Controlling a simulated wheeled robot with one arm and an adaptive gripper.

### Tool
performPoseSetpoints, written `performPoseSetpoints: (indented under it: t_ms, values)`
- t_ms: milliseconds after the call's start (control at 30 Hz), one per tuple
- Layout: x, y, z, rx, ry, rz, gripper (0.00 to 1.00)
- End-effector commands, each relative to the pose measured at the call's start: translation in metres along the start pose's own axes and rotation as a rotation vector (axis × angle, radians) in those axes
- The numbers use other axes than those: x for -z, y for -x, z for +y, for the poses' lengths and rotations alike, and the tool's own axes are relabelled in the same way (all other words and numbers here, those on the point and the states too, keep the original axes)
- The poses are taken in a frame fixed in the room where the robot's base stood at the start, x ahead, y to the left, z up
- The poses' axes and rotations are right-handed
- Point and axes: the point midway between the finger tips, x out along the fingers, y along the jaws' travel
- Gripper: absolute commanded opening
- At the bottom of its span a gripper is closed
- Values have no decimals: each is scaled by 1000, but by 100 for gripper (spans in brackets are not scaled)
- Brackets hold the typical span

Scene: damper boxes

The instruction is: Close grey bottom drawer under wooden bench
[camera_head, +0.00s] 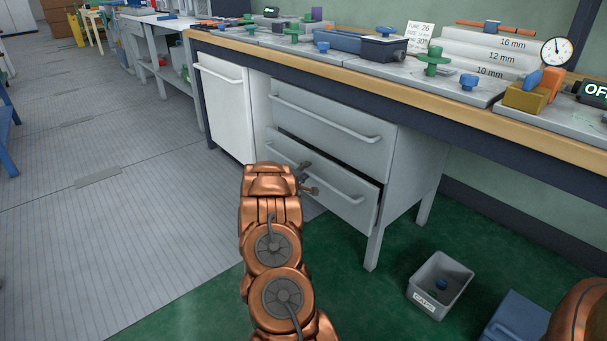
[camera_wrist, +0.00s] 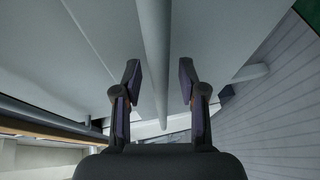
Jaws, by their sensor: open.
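The grey bottom drawer (camera_head: 352,200) under the wooden bench (camera_head: 330,68) stands out from its cabinet, with a dark gap along its top edge. Its bar handle (camera_head: 342,190) runs across the front. The grey top drawer (camera_head: 330,118) above it looks flush. My gripper (camera_head: 308,178) is at the left part of the bottom drawer's front, partly hidden by my copper arm. In the wrist view my gripper (camera_wrist: 160,85) is open, with a pale bar (camera_wrist: 154,50) showing between and beyond the fingers. I cannot tell whether the fingers touch the drawer.
A white cabinet door (camera_head: 225,105) is left of the drawers. A bench leg (camera_head: 374,245) stands close right of them. A grey bin (camera_head: 441,285) and a blue box (camera_head: 515,320) sit on the green floor. The grey floor (camera_head: 110,220) at left is clear.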

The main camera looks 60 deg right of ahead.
Motion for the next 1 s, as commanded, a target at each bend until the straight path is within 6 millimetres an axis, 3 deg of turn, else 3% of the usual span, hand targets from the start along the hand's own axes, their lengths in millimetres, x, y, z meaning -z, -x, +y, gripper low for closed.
performPoseSetpoints:
  t_ms: [67,433,1000]
  values:
    - [0,0,0,0,0,0,39]
    - [1,1,0,0,0,1,1]
    - [1,1,0,1,0,2,0]
